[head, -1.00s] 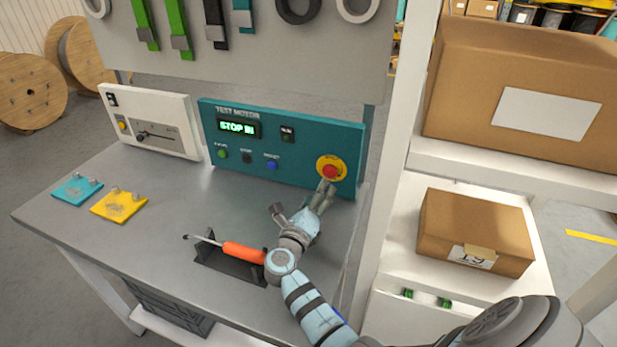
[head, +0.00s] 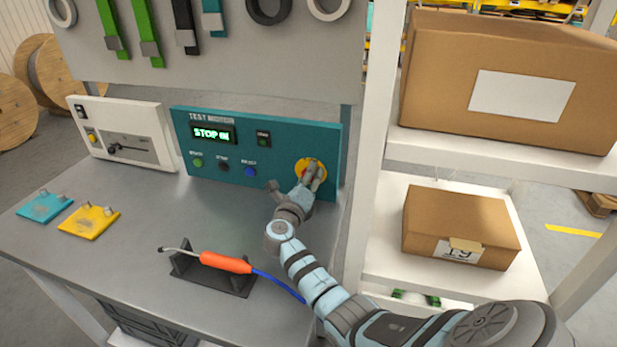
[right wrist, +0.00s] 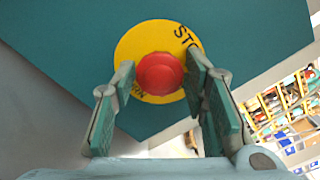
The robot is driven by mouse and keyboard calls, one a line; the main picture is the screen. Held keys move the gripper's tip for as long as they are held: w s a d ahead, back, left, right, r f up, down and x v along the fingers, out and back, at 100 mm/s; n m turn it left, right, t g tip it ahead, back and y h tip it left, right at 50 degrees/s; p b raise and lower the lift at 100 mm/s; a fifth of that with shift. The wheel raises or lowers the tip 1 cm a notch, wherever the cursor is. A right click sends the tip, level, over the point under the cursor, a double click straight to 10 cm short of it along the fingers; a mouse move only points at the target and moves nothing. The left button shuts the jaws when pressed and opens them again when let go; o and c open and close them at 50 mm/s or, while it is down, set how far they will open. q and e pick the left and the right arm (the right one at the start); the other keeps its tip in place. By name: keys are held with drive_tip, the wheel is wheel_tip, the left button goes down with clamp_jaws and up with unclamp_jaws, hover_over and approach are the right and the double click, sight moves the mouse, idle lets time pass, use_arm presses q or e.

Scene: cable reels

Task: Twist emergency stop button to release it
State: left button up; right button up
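The red emergency stop button (right wrist: 160,73) sits on a round yellow plate (right wrist: 128,50) lettered STOP, at the right end of the teal panel (head: 255,140). The panel's green display (head: 212,133) appears to read "STOP IN". My right gripper (head: 311,172) is at the button and partly covers it in the head view. In the right wrist view, the right gripper (right wrist: 160,85) is open, with one finger on each side of the button. I cannot tell whether the fingers touch it. My left gripper is not in view.
An orange-handled tool (head: 226,262) with a blue cable rests on a black holder on the workbench (head: 130,260). A white box with a lever (head: 125,135) stands left of the panel. A shelf with cardboard boxes (head: 460,228) is at the right.

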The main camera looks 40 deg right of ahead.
drive_tip(key=c, duration=0.3)
drive_tip(key=m+b, duration=0.4)
drive_tip(key=m, duration=0.2)
drive_tip(key=shift+r+m+b, duration=0.1)
drive_tip(key=shift+m+b, duration=0.25)
drive_tip(key=shift+m, duration=0.05)
drive_tip(key=shift+s+a, duration=0.2)
drive_tip(key=shift+a, duration=0.15)
idle(0.4)
drive_tip(key=o, duration=0.8)
drive_tip(key=shift+p, duration=0.3)
